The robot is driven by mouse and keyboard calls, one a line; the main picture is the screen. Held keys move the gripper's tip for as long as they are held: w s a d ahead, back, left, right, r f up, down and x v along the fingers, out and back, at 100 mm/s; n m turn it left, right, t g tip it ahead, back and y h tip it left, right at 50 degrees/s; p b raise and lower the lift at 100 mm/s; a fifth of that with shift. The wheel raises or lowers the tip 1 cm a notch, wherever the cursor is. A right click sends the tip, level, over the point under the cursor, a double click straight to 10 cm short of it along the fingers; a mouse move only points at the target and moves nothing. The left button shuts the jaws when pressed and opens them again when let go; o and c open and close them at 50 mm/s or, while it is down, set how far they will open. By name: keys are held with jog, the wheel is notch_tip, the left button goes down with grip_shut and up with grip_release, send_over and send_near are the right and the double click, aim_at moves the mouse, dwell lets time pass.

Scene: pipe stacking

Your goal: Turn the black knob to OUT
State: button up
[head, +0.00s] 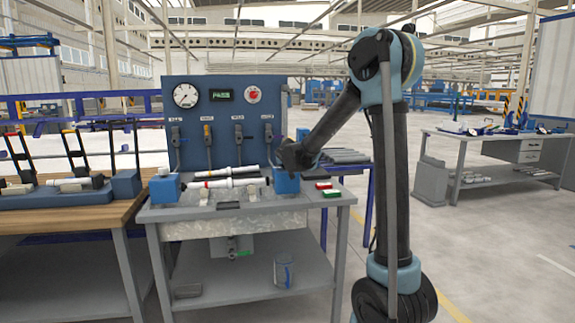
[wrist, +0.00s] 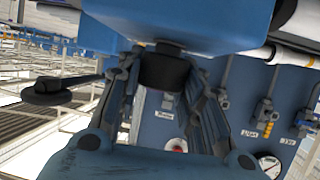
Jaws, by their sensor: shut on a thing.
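The black knob (wrist: 163,72) shows in the wrist view, sticking out from a blue block (wrist: 190,22). My gripper (wrist: 163,88) has one finger on each side of the knob and is shut on it. In the head view my gripper (head: 294,156) is at the right-hand blue block (head: 286,184) on the bench, and the knob is hidden behind it. No OUT marking is readable, so I cannot tell the knob's setting.
A blue panel (head: 222,105) with a gauge (head: 185,95), a green display (head: 221,95) and several levers stands behind. White pipes (head: 226,183) lie on the bench, left of my gripper. A black-ended lever (wrist: 48,91) is beside my fingers. Red and green blocks (head: 328,189) lie at right.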

jog(key=shift+d+n+g+y, duration=0.1)
jog(key=shift+n+g+y, duration=0.45)
jog(key=shift+n+y, duration=0.8)
jog(key=shift+d+n+g+y, duration=0.1)
jog(key=shift+n+g+y, duration=0.45)
jog(key=shift+n+y, duration=1.1)
jog(key=shift+y, duration=0.2)
jog(key=n+g+y, duration=0.3)
jog(key=n+g, duration=0.1)
jog(key=shift+w, duration=0.15)
jog(key=n+g+y, duration=0.2)
jog(key=n+g, duration=0.3)
jog(key=g, duration=0.1)
jog(key=shift+n, duration=0.4)
jog(key=shift+o, duration=0.4)
jog(key=shift+a+n+g, duration=0.15)
jog(key=shift+n+g, duration=1.65)
jog(key=shift+g, duration=0.4)
jog(key=shift+r+g, duration=0.1)
jog(key=shift+g, duration=0.2)
